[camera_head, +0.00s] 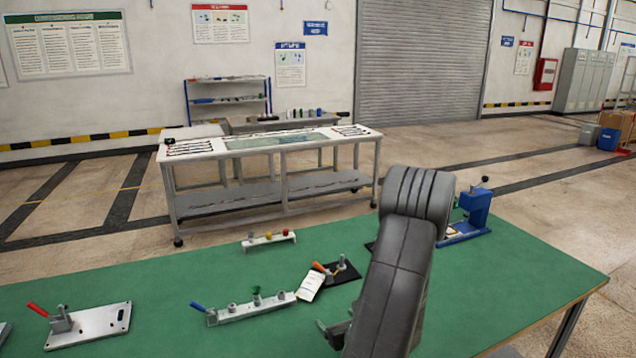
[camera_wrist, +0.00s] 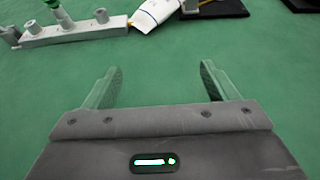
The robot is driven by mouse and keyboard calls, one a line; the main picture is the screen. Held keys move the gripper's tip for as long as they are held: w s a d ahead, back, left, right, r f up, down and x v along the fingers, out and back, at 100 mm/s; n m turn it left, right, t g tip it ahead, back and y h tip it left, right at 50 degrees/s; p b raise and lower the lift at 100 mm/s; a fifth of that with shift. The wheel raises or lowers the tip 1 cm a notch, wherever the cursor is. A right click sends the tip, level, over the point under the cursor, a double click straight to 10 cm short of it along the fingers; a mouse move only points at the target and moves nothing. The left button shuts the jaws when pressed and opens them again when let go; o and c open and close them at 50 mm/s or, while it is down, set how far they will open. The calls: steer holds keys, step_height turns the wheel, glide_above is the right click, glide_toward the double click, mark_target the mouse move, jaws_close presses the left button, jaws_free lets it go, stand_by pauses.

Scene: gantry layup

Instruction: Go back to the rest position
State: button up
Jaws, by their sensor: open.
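My gripper (camera_wrist: 160,88) is open and empty in the wrist view, its two fingers spread over bare green table top. In the head view, my dark grey arm crosses the right middle of the picture, and most of the gripper is hidden behind it. The green table (camera_head: 480,300) lies under the arm. A grey rail with knobs (camera_head: 250,307) and a white tag (camera_head: 310,285) lie to the left of the arm. The rail (camera_wrist: 75,33) and the tag (camera_wrist: 155,12) also show beyond the fingers in the wrist view, apart from them.
A metal plate with a red-handled clamp (camera_head: 90,325) sits at the left. A black plate with an orange-handled clamp (camera_head: 340,272) lies close to the arm. A blue press (camera_head: 476,212) stands at the back right. The table's right part is clear. A wheeled workbench (camera_head: 270,150) stands beyond.

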mark_target(314, 290)
steer(key=w+a+p, duration=0.1)
steer(key=w, duration=0.3)
steer(key=w+a+p, duration=0.1)
steer(key=w+a, duration=0.1)
steer(key=w, duration=0.2)
steer(key=w+a+p, duration=0.1)
steer(key=w+a, duration=0.1)
steer(key=w, duration=0.2)
steer(key=shift+w+a+r+p, duration=0.1)
steer(key=shift+w+a+p, duration=0.05)
steer(key=shift+w+p, duration=0.2)
steer(key=shift+w+a+f, duration=0.2)
steer(key=shift+w+f, duration=0.3)
steer(key=shift+f, duration=0.1)
steer(key=shift+f+p, duration=0.4)
steer(key=shift+f, duration=0.15)
